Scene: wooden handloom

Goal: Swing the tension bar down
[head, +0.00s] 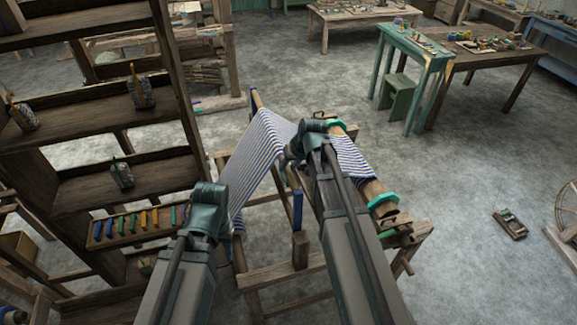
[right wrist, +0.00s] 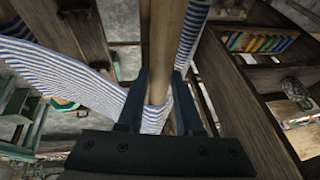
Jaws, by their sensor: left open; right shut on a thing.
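The tension bar is a wooden pole with blue ends (head: 297,210) that shows beside the striped cloth (head: 252,160) of the loom. In the right wrist view the pole (right wrist: 168,45) runs between the dark fingers of my right gripper (right wrist: 158,95), which is shut on it. Striped cloth (right wrist: 65,75) lies on both sides of the pole there. In the head view my right gripper (head: 290,158) is at the cloth's raised part, its fingers mostly hidden. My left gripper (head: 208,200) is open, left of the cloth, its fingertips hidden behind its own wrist.
A roller with green rings (head: 383,199) carries cloth at the loom's right side. A wooden shelf (head: 120,115) with bobbins stands close on the left. The loom frame (head: 280,275) is below my arms. Open floor (head: 455,190) lies to the right.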

